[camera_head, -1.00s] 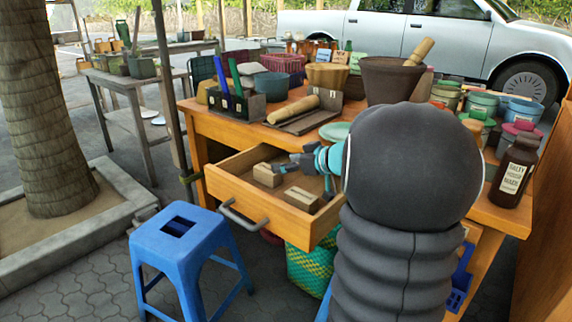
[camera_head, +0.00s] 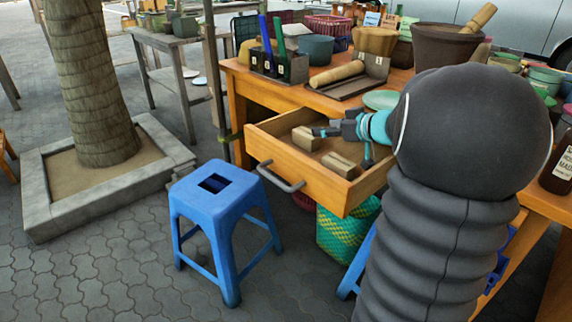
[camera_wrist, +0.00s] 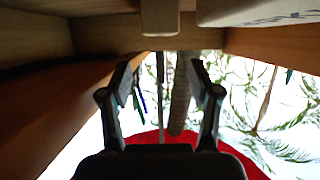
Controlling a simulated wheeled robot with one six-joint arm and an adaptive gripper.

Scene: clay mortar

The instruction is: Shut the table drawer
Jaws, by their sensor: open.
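The wooden table drawer (camera_head: 322,191) is pulled out from the orange-brown table (camera_head: 238,94). Its grey bar handle (camera_head: 280,179) faces the stool. Two small light-wood blocks, one farther back (camera_head: 305,138) and one nearer (camera_head: 342,164), lie inside. My gripper (camera_head: 326,132) is open, over or inside the drawer near the two blocks, and holds nothing. In the wrist view its two fingers (camera_wrist: 160,82) are spread, with drawer walls (camera_wrist: 100,35) around the upper part of the picture. I cannot tell whether the fingers touch the drawer.
A blue stool (camera_head: 214,205) stands left of the drawer front, close to the handle. A green-yellow woven basket (camera_head: 345,235) sits below the drawer. Pots and tools crowd the tabletop. Paving is open at the lower left, beside the tree planter (camera_head: 95,205).

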